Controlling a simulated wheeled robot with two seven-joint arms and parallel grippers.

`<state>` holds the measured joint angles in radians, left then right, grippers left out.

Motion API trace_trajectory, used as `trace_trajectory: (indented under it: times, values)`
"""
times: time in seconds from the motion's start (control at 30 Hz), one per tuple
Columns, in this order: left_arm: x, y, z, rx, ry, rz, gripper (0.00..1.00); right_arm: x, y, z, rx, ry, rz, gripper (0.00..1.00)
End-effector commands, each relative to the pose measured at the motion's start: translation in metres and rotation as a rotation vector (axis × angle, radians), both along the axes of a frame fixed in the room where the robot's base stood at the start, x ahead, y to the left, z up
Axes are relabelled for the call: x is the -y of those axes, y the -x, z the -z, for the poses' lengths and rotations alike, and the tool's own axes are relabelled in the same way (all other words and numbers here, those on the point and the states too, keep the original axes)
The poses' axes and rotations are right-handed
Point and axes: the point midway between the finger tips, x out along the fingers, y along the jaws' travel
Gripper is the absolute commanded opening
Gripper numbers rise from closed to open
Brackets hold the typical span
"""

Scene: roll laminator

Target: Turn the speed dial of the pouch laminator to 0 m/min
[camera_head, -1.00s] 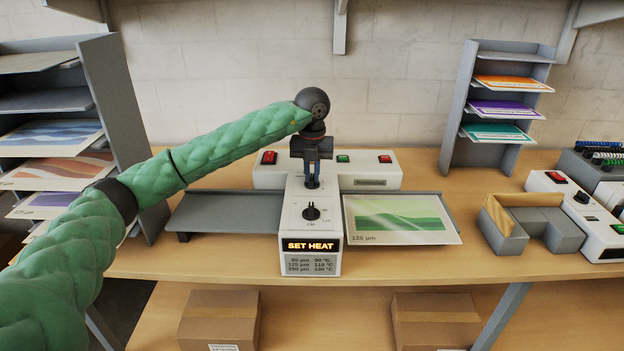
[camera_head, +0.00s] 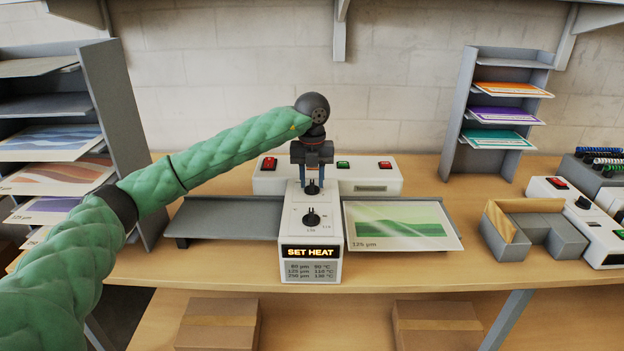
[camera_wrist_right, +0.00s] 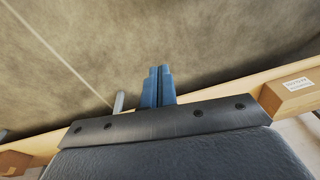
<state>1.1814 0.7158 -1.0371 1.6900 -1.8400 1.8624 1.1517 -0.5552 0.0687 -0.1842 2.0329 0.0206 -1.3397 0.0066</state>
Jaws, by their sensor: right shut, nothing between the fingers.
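The pouch laminator (camera_head: 297,229) stands mid-table, its display (camera_head: 310,252) reading "SET HEAT". A black front dial (camera_head: 311,218) has a number scale around it. A second black dial (camera_head: 312,188) sits behind it, under my left gripper (camera_head: 312,176); its scale is not legible. My left gripper points down with its two blue fingers apart, just above and behind this rear dial; contact cannot be told. My right gripper (camera_wrist_right: 158,72) shows only in the right wrist view, its blue fingers together and empty.
A pouch with a green picture (camera_head: 402,224) lies on the right tray, marked 125 µm. The left tray (camera_head: 226,218) is empty. Racks (camera_head: 120,130) flank the laminator. A grey holder (camera_head: 520,238) and another machine (camera_head: 560,195) stand at right. Red and green buttons line the laminator's rear.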

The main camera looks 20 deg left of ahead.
Motion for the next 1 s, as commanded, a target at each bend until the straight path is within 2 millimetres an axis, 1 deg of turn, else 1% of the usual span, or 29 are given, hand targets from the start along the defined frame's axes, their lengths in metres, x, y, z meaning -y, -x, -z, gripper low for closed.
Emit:
trace_trajectory:
  times: [0.23, 0.37, 0.43, 0.5, 0.7, 0.83, 1.0]
  values:
    - [0.000, 0.000, 0.000, -0.001, 0.000, 0.001, 0.34, 0.000, 0.000, 0.001, -0.002, 0.000, 0.000, 0.00]
    - [0.000, 0.000, -0.007, 0.000, 0.000, 0.001, 0.34, 0.000, 0.002, 0.001, -0.013, 0.002, -0.002, 0.00]
    - [0.000, -0.001, -0.014, 0.002, 0.000, 0.001, 0.34, -0.001, 0.000, -0.017, -0.002, -0.002, 0.001, 0.00]
    - [0.000, 0.000, -0.022, 0.002, -0.001, 0.001, 0.34, -0.002, 0.000, -0.032, 0.002, -0.006, 0.001, 0.00]
    - [0.000, -0.001, -0.049, 0.001, 0.000, 0.000, 0.34, -0.002, 0.002, -0.067, 0.004, -0.011, 0.000, 0.00]
    - [0.000, -0.001, -0.064, 0.000, 0.001, -0.001, 0.34, -0.002, 0.004, -0.085, 0.006, -0.013, 0.001, 0.00]
    - [0.000, -0.001, -0.075, 0.000, 0.000, -0.001, 0.34, -0.002, 0.006, -0.099, 0.005, -0.014, 0.001, 0.00]
